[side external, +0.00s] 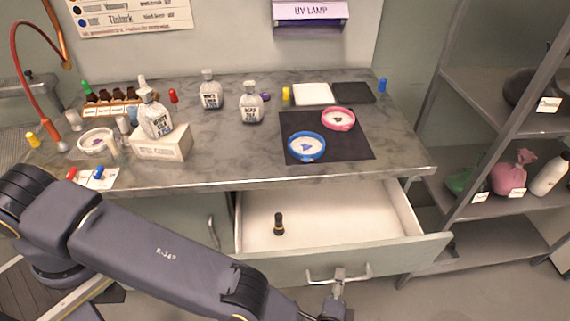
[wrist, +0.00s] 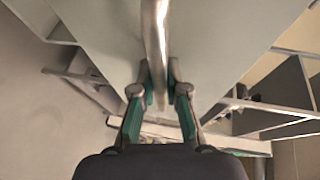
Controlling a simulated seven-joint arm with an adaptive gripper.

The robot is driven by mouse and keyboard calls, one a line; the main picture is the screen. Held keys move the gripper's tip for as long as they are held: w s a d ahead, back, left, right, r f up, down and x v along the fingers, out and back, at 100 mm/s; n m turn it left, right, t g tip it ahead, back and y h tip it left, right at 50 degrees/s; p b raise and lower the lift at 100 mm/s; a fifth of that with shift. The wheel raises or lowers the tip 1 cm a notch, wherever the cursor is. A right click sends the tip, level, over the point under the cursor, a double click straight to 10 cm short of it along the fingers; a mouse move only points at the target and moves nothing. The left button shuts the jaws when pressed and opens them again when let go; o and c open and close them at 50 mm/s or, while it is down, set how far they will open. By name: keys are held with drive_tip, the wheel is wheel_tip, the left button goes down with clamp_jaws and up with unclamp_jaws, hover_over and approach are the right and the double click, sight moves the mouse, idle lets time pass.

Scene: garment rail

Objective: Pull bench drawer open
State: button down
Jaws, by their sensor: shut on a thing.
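The bench drawer (side external: 345,262) is pulled out from under the worktop in the side external view, showing its white inside. A small black torch-like item (side external: 279,224) stands in it, towards the left. My gripper (side external: 338,290) is at the drawer's metal bar handle (side external: 318,276), on its right part. In the wrist view the handle (wrist: 155,40) runs between the two green-padded fingers of my gripper (wrist: 160,85), which are shut on it. The drawer front (wrist: 210,40) fills the upper middle of that view.
The worktop (side external: 225,165) above carries bottles, a white box (side external: 160,143), and a black mat (side external: 327,148) with a blue-rimmed dish (side external: 307,146) and a pink-rimmed dish (side external: 338,119). Grey shelves (side external: 505,150) stand at right. A cupboard handle (side external: 213,232) is left of the drawer.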

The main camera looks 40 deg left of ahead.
drive_tip(key=shift+s+d, duration=1.6)
drive_tip(key=shift+d, duration=0.05)
drive_tip(key=c, duration=1.5)
unclamp_jaws()
drive_tip(key=shift+o, duration=0.2)
drive_tip(key=v, duration=0.7)
drive_tip(key=shift+s, duration=0.25)
